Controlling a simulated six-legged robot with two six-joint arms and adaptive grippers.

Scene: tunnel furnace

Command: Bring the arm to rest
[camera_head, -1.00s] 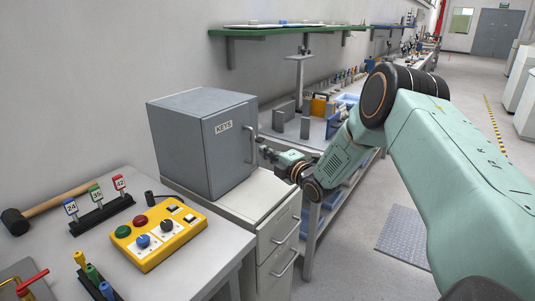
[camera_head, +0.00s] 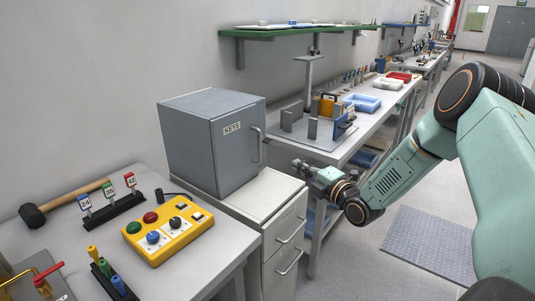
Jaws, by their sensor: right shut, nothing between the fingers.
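My right arm (camera_head: 400,170) comes in from the right, pale green with dark joints. Its right gripper (camera_head: 298,164) points left, shut and empty, apart from the grey key cabinet (camera_head: 195,150) and to the right of its door. The cabinet, labelled KEYS, is shut and stands on a white drawer unit (camera_head: 275,187). My left gripper is not in view.
A yellow control box (camera_head: 168,244) with coloured buttons, key tags (camera_head: 114,210) on a black stand and a mallet (camera_head: 70,198) lie on the near table. A long workbench (camera_head: 350,150) runs behind the gripper. Open floor with a grey mat (camera_head: 425,245) lies at right.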

